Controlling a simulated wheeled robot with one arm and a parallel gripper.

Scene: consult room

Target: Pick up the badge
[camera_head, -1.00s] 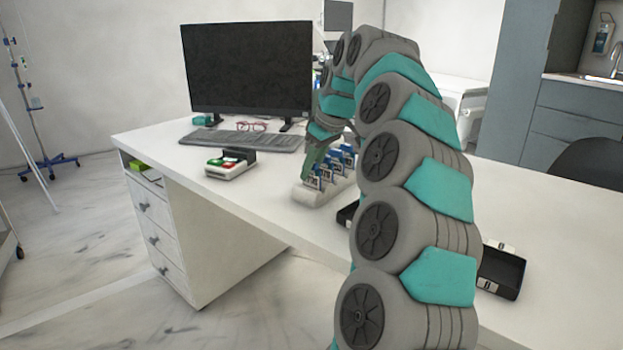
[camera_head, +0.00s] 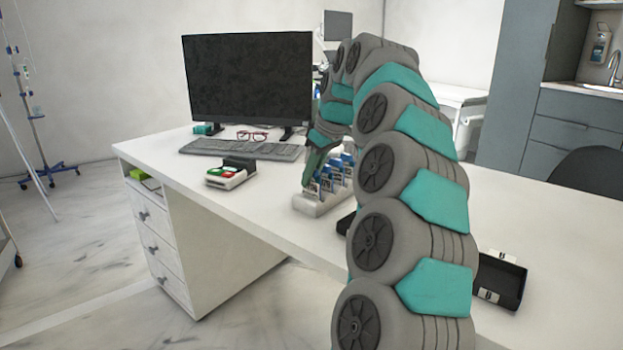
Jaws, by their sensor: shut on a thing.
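Several blue-and-white badges (camera_head: 341,170) stand in a row in a white holder (camera_head: 312,207) on the desk. My gripper (camera_head: 311,183) points down at the front left end of this row. It is shut on the front badge (camera_head: 314,188), which still appears to stand at the holder. The green fingers and the arm hide part of this badge and some of the row behind it. I cannot tell whether the held badge touches the holder's slot.
A card device (camera_head: 231,175) with red and green buttons sits left of the holder. Behind are a keyboard (camera_head: 240,149), red glasses (camera_head: 252,135) and a monitor (camera_head: 247,78). A black tray (camera_head: 502,280) lies at right. The desk (camera_head: 270,200) is clear between the device and holder.

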